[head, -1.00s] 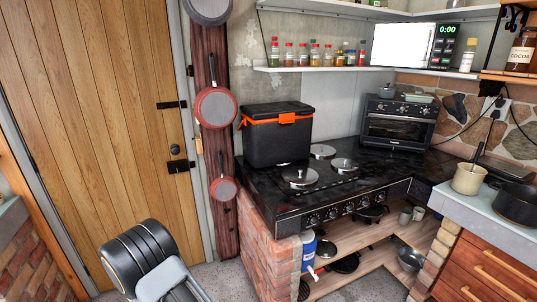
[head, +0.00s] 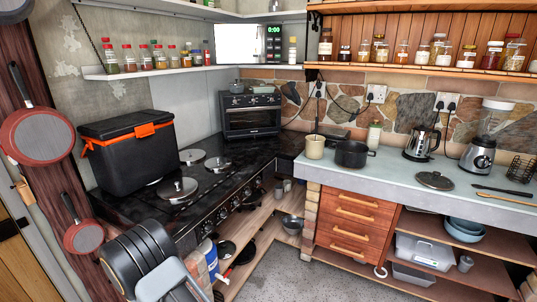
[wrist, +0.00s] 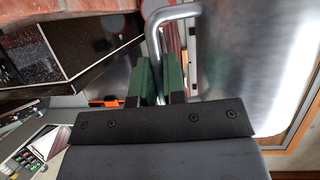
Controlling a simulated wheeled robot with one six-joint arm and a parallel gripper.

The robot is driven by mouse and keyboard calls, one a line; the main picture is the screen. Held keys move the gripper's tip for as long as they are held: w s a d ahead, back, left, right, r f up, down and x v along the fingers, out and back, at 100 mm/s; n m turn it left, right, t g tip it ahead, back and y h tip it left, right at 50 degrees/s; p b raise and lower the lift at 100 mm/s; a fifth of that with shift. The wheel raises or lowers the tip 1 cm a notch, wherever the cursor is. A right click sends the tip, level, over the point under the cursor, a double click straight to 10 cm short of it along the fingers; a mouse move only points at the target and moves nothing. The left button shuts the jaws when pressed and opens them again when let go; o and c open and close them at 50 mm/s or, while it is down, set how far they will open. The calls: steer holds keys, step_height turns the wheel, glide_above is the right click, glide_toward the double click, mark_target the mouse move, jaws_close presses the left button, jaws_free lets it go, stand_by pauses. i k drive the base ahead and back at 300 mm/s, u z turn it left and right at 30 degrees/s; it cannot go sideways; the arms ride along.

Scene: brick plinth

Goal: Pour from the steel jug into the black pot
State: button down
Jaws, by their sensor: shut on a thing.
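The steel jug (wrist: 245,65) fills the right of the wrist view, very close, with its bent handle (wrist: 178,12) at the top middle. My gripper (wrist: 160,78) has its green fingers shut on that handle. The jug's mouth and contents are out of view. The black pot (head: 352,154) stands on the pale counter near its left end in the head view, well away from my arm. Its inside is hard to make out. My gripper and the jug do not show in the head view; only part of my arm is at the lower left.
A cream pot (head: 314,147) stands just left of the black pot. A kettle (head: 421,143), a lid (head: 435,181) and a blender (head: 479,155) are to the right. The dark stove (head: 225,185) carries a cool box (head: 128,150). The grey floor (head: 290,275) before the drawers is clear.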

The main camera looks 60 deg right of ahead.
mark_target(348, 153)
steer(key=z, duration=2.45)
steer(key=i, duration=1.65)
